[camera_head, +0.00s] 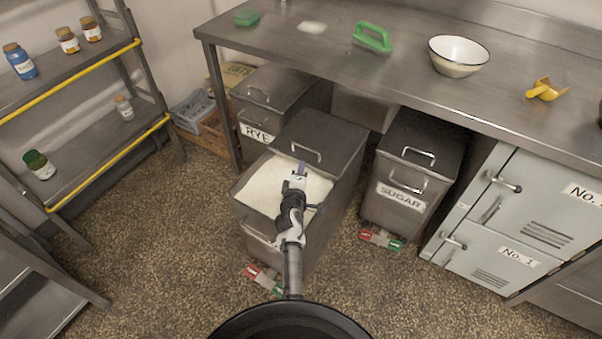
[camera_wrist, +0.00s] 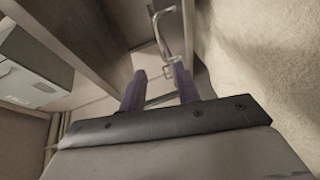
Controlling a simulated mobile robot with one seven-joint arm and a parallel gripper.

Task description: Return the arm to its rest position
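My gripper (camera_head: 300,168) hangs at the end of my arm over an open metal bin. In the wrist view its two dark purple fingers (camera_wrist: 160,88) stand apart, with no object seen held between them. The open bin holds pale flour (camera_head: 262,186), which also fills the right of the wrist view (camera_wrist: 260,60). The bin's lid (camera_head: 325,136) covers the rear part, and its handle (camera_head: 306,152) is close behind my gripper. The wrist view shows a metal handle (camera_wrist: 160,30) beyond the fingertips; I cannot tell whether it touches them.
A steel worktable (camera_head: 330,48) runs above the bins, holding a white bowl (camera_head: 458,66), a green-handled tool (camera_head: 372,38) and a yellow scoop (camera_head: 546,90). A sugar bin (camera_head: 405,195) and grey lockers (camera_head: 500,225) stand right. A jar shelf (camera_head: 90,140) stands left. Speckled floor lies between.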

